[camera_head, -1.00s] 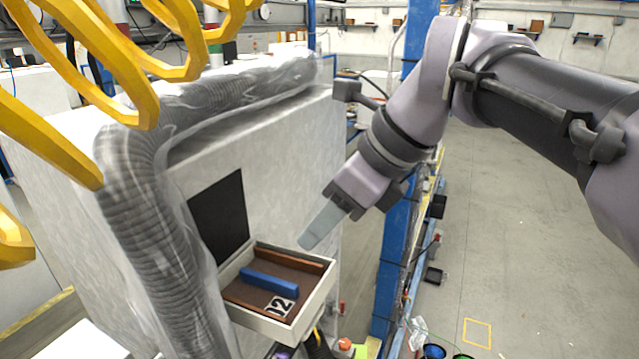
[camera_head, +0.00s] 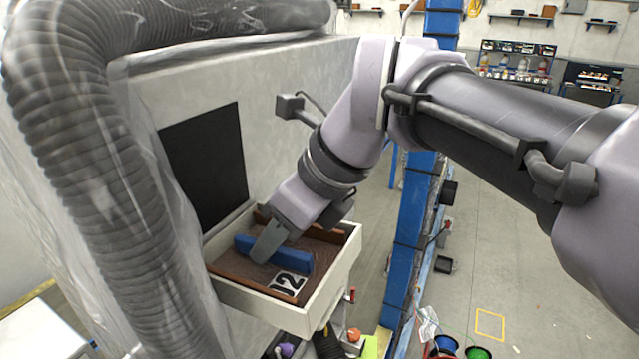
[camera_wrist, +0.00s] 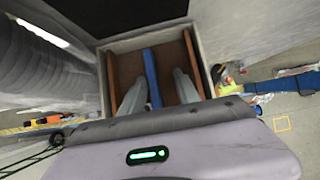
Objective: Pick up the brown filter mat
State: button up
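The brown filter mat (camera_head: 252,272) lies in a white open drawer (camera_head: 272,309), with raised brown edges, a blue bar-shaped handle (camera_head: 298,259) across its middle and a white "12" label (camera_head: 289,283). In the wrist view the brown mat (camera_wrist: 130,66) shows on both sides of the blue handle (camera_wrist: 151,72). My gripper (camera_head: 264,248) points down into the drawer at the handle. In the wrist view my gripper (camera_wrist: 158,78) is open, one finger on each side of the handle, with gaps visible. Whether the fingertips touch the mat is hard to tell.
A grey ribbed hose (camera_head: 70,150) under clear wrap stands left of the drawer. A black panel (camera_head: 205,165) is on the wall behind it. A blue post (camera_head: 412,215) stands to the right. Open floor lies further right, with buckets (camera_head: 445,345) at the bottom.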

jog(key=shift+s+d+r, duration=0.1)
jog(key=shift+s+r, duration=0.1)
jog(key=shift+s, duration=0.35)
jog(key=shift+s+d+r, duration=0.1)
jog(key=shift+s+r, duration=0.05)
jog(key=shift+s, duration=0.4)
jog(key=c, duration=0.8)
jog(key=shift+w+f, duration=0.15)
jog(key=shift+w, duration=0.35)
grip_shut()
jog(key=shift+s, duration=0.1)
notch_tip(320, 180, up, 28)
jog(key=p, duration=1)
